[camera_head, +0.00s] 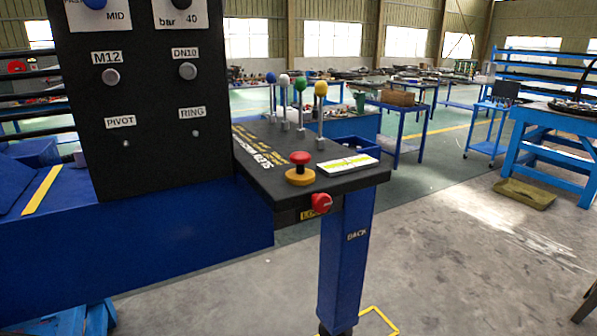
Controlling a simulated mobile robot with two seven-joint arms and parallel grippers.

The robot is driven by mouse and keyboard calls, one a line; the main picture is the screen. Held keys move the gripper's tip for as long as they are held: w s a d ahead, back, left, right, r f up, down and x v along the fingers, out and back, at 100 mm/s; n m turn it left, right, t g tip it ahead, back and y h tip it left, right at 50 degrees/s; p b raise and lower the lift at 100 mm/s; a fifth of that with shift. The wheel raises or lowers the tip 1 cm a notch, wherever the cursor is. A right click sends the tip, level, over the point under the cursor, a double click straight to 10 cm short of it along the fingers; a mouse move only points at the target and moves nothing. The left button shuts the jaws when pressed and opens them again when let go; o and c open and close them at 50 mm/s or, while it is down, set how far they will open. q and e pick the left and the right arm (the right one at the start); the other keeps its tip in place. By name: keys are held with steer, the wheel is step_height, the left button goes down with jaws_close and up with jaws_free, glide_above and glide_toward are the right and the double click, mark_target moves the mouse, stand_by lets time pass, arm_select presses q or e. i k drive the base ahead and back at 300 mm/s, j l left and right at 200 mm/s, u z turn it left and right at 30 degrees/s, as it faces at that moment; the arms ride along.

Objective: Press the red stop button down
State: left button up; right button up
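The red stop button (300,158) is a red mushroom head on a short stem above a round yellow base (300,177). It stands raised on the top of a dark console shelf (262,173), near the shelf's front edge. Nothing touches it. A second red knob (321,203) sticks out from the shelf's front face, just below and to the right. Neither of my grippers is in view.
Levers with blue (271,77), white (284,80), green (300,83) and yellow (321,88) balls rise behind the button. A white labelled plate (347,165) lies right of it. A tall black panel (150,100) stands left. Open floor (470,270) lies right.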

mark_target(300, 159)
steer(key=i+l+u, duration=0.1)
steer(key=u, duration=0.35)
steer(key=l+u, duration=0.15)
steer(key=u, duration=0.35)
steer(key=i+l+u, duration=0.25)
steer(key=l, duration=0.15)
steer(key=l+u, duration=0.5)
steer(key=l, duration=0.75)
steer(key=i+l, duration=0.1)
steer(key=l, duration=1.5)
steer(key=u, duration=0.05)
